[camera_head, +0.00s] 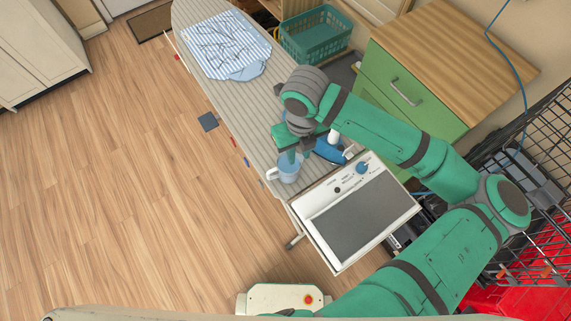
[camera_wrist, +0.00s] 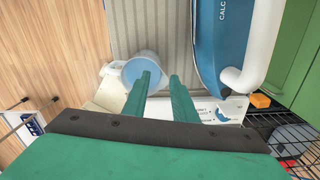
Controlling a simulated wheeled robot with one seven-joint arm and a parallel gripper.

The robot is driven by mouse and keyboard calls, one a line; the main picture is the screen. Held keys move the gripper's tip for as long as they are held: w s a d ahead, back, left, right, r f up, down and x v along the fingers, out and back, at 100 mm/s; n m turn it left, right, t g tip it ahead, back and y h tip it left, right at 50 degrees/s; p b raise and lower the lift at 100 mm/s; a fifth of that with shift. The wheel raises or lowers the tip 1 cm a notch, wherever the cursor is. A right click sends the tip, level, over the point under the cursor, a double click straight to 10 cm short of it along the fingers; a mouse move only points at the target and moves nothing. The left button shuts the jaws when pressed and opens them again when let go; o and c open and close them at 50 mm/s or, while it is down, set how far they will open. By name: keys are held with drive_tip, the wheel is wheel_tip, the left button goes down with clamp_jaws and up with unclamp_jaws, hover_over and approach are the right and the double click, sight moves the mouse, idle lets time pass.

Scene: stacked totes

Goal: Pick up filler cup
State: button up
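The filler cup (camera_head: 288,172) is a light-blue see-through cup with a handle on its left. It stands upright on the striped ironing board, near the white control panel. In the wrist view the cup (camera_wrist: 138,62) is ahead of my fingers, left of centre. My gripper (camera_wrist: 162,76) is open, with a clear gap between its two green fingers. The left fingertip overlaps the cup's right side in the picture, and the right fingertip is to the right of the cup. In the head view my gripper (camera_head: 292,154) is just above the cup's far side; contact cannot be told.
A blue and white iron (camera_head: 330,151) lies close to the right of the cup. A panel (camera_head: 360,218) with a blue knob is at the board's near end. Folded striped cloth (camera_head: 228,45), a teal basket (camera_head: 316,36) and a green cabinet (camera_head: 420,85) stand farther off.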

sight(298, 164)
drive_tip(key=shift+s+d+f, duration=0.15)
drive_tip(key=shift+f, duration=0.4)
drive_tip(key=shift+s+d+f, duration=0.1)
drive_tip(key=shift+f, duration=0.4)
drive_tip(key=f, duration=0.5)
drive_tip(key=shift+w+a, duration=0.15)
drive_tip(key=shift+a, duration=0.05)
clamp_jaws()
